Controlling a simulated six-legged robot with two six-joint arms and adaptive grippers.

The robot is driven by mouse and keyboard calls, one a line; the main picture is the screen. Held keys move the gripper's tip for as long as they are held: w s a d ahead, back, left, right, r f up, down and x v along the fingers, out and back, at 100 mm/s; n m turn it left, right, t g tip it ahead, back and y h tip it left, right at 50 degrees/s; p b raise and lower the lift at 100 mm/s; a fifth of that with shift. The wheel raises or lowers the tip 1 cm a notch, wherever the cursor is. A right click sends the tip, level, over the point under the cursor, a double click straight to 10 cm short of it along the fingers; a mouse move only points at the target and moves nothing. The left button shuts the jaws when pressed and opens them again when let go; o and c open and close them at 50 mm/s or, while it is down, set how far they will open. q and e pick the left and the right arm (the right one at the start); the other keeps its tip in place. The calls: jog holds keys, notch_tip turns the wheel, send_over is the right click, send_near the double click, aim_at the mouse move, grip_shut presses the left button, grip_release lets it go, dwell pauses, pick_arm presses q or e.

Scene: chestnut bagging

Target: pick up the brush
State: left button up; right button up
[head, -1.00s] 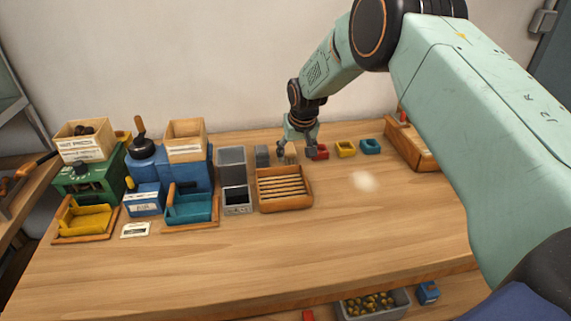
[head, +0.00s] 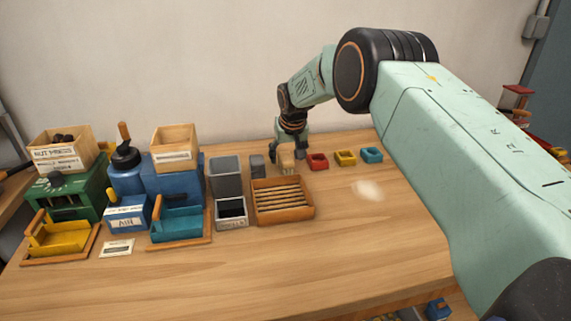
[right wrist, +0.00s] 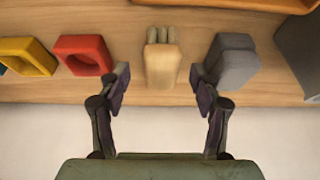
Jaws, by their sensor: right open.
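The brush (head: 286,158) is a pale wooden block with a few light tufts, standing at the back of the workbench behind the slatted tray. In the right wrist view the brush (right wrist: 162,68) is centred in front of my gripper. My right gripper (head: 289,152) is open at the brush, pointing down. In the right wrist view its fingertips (right wrist: 162,84) are spread to either side of the brush's near end, with visible gaps on both sides. Whether the fingers are at the brush's height is hard to tell. My left gripper is not in view.
A grey block (right wrist: 232,62) stands close beside one finger, and a red bin (right wrist: 83,55) beside the other. Yellow (head: 345,158) and blue (head: 371,155) bins continue right. The slatted tray (head: 283,216) is in front.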

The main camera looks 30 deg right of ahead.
aim_at(286, 157)
jog(key=shift+x, duration=1.15)
jog(key=shift+w+a+f, duration=0.15)
jog(key=shift+f, duration=0.05)
jog(key=shift+r, duration=0.1)
jog(key=shift+c, duration=1.4)
jog(key=c, duration=1)
notch_tip(286, 157, up, 10)
jog(key=shift+f, duration=0.1)
